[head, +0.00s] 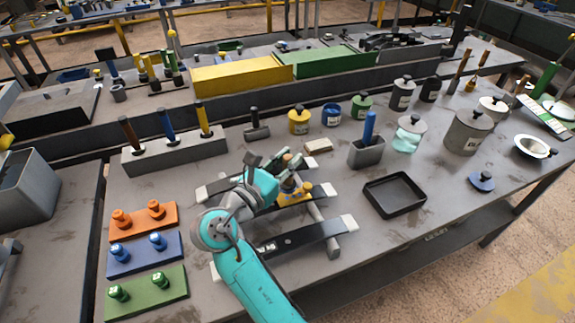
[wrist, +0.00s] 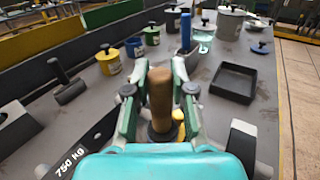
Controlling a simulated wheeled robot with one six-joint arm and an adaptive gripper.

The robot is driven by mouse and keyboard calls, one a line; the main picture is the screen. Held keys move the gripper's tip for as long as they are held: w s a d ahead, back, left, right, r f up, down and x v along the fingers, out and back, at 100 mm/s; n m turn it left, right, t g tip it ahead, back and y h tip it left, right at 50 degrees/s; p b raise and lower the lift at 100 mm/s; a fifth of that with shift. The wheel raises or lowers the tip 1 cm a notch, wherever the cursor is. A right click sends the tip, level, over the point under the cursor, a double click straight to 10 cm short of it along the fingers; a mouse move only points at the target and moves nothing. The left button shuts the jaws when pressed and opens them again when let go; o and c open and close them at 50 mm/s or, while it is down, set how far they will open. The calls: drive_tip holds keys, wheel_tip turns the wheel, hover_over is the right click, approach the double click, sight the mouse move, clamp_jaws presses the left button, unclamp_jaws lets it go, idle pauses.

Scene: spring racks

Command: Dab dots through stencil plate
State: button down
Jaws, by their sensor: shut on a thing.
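My gripper (head: 290,168) is shut on a tool with a wooden handle (wrist: 160,95), upright between the fingers in the wrist view. The tool's lower end is dark and partly hidden by my gripper. Below it in the head view is a small yellow piece (head: 297,196) with blue spots, perhaps the stencil plate; only a bit of yellow shows in the wrist view (wrist: 180,127). It lies among dark flat bars with pale ends (head: 305,234), one marked 750 KG in the wrist view (wrist: 78,150). I cannot tell whether the tool touches the yellow piece.
A grey block (head: 176,154) with brown, blue and yellow handles stands behind left. Orange (head: 139,221), blue (head: 145,255) and green (head: 147,291) knobbed blocks lie left. An empty black tray (head: 394,194) and a grey holder with a blue handle (head: 366,152) stand right; pots line the back.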

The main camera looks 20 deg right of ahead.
drive_tip(key=shift+r, duration=1.7)
